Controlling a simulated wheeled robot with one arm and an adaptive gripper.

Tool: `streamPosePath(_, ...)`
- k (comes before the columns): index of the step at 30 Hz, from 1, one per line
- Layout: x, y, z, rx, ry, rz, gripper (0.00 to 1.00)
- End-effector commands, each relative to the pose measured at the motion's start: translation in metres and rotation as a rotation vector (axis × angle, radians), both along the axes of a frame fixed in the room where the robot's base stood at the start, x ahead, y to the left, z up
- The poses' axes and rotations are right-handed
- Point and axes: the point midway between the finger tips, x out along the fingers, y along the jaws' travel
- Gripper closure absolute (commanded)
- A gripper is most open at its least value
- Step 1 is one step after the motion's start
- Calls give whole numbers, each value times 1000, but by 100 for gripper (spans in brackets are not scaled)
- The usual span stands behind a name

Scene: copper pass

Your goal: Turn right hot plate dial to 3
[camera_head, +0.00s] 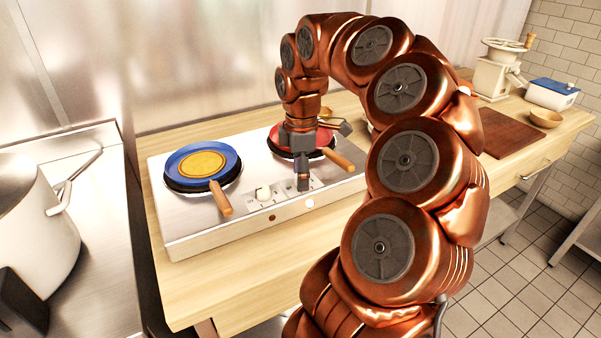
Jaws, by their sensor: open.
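The silver hot plate unit (225,140) stands on the wooden table, with two burners. Its left dial (263,192) is a white knob on the control panel. The right dial is hidden behind my gripper, so its setting cannot be read. My gripper (304,174) is open and points down over the right part of the panel, in front of the right burner. Whether it touches the dial cannot be told. A blue pan (180,165) with a yellow round food in it sits on the left burner. A red pan (317,138) sits on the right burner, partly hidden by my gripper.
Wooden pan handles (221,198) stick out toward the front; the right handle (339,159) lies close beside my gripper. A large white pot (35,235) stands on the steel counter at left. A cutting board (505,132) and wooden bowl (546,118) lie at right.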

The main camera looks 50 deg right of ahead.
Motion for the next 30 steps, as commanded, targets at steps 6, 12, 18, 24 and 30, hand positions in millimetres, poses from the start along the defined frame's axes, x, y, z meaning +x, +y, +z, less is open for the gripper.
streamPosePath(6, 1, -1, 12, -3, -2, -1, 40)
streamPosePath(12, 1, 0, 39, -3, -2, -1, 40)
streamPosePath(18, 1, 0, 66, -1, -1, -1, 40)
streamPosePath(24, 1, 0, 91, -1, -1, 1, 40)
streamPosePath(30, 1, -1, 109, -1, -1, -1, 40)
